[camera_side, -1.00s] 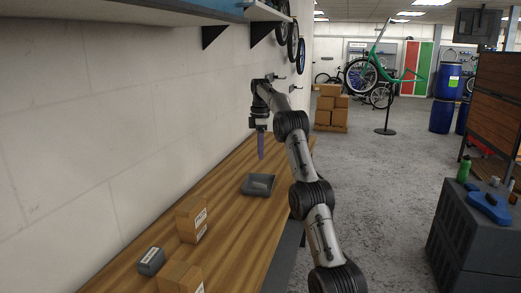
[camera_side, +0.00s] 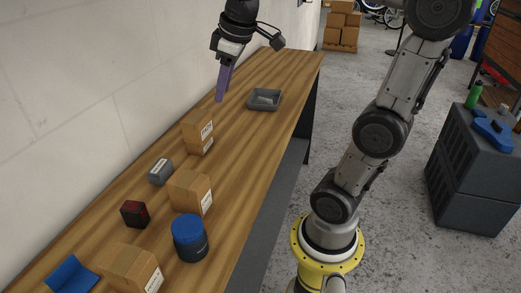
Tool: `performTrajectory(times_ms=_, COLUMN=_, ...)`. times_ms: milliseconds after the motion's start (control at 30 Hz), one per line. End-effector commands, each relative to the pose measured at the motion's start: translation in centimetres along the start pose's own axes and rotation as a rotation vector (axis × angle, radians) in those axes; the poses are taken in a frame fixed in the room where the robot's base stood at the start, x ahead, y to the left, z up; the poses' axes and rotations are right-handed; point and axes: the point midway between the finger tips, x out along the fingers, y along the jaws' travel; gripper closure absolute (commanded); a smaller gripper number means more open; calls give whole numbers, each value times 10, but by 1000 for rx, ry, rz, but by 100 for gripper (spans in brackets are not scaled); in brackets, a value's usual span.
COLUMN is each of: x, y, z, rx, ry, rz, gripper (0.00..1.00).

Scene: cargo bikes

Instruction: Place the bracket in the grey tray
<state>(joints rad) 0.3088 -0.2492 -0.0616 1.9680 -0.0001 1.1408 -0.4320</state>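The grey tray (camera_side: 252,104) sits on the wooden bench towards its far end, with a small light-grey piece (camera_side: 265,100) lying in it. I cannot tell whether that piece is the bracket. My gripper (camera_side: 221,99) hangs over the bench, to the left of the tray in the picture. A long purple part points down from it. I cannot tell whether this is its fingers or something held, nor whether the fingers are open.
On the bench stand several cardboard boxes (camera_side: 188,190), a grey block (camera_side: 160,172), a dark red-and-black block (camera_side: 134,214) and a blue-lidded jar (camera_side: 190,238). The wall runs along the bench's left side. Bare bench surrounds the tray.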

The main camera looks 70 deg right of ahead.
Motion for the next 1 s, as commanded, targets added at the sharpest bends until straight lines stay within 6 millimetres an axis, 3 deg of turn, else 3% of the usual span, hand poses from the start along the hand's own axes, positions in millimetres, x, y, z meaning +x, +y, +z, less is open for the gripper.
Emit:
performTrajectory(times_ms=33, x=0, y=-22, z=16, rx=8, ry=28, rz=-7, gripper=63)
performTrajectory(times_ms=200, x=12, y=-75, z=69, rx=73, ry=106, rz=-41, gripper=63)
performTrajectory(times_ms=400, x=31, y=-105, z=111, rx=130, ry=158, rz=-80, gripper=63)
performTrajectory(times_ms=567, x=37, y=-111, z=122, rx=148, ry=171, rz=-92, gripper=63)
performTrajectory(times_ms=1000, x=37, y=-111, z=122, rx=149, ry=170, rz=-91, gripper=63)
